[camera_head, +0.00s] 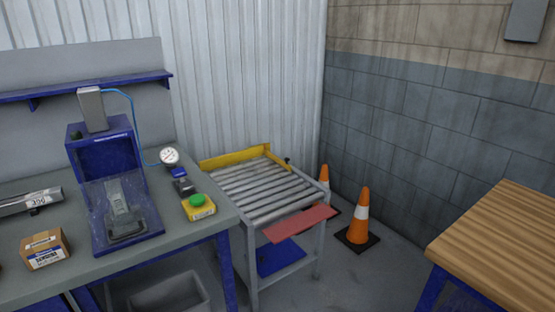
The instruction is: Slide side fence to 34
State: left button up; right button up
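The runout table (246,235) stands in the middle of the head view, with a bed of grey metal rollers (262,190). A yellow bar (230,158) runs along its back edge. A shorter yellow bar (277,159) meets it at the back right corner and angles toward the front right, with a small dark knob or end (288,163). I cannot tell for sure which yellow bar is the side fence. No scale or number 34 can be read on the table. Neither of my grippers is in view.
A red flap (298,222) sticks out at the table's front right. Orange cones (359,215) stand beside it near the block wall. A workbench (185,235) with a blue press (105,155) is at left, a wooden-topped table (500,235) at right. Floor between is open.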

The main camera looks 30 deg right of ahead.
aim_at(286, 165)
jog(key=i+l, duration=0.2)
jog(key=l, duration=0.15)
jog(key=i+l+u, duration=0.1)
jog(key=i+l, duration=0.35)
jog(key=l, duration=0.3)
jog(key=i+l, duration=0.2)
jog(key=l, duration=0.15)
jog(key=i+l+u, duration=0.1)
jog(key=l, duration=0.3)
jog(key=i+l, duration=0.3)
jog(key=i+l+u, duration=0.1)
jog(key=l, duration=0.35)
jog(key=i, duration=0.1)
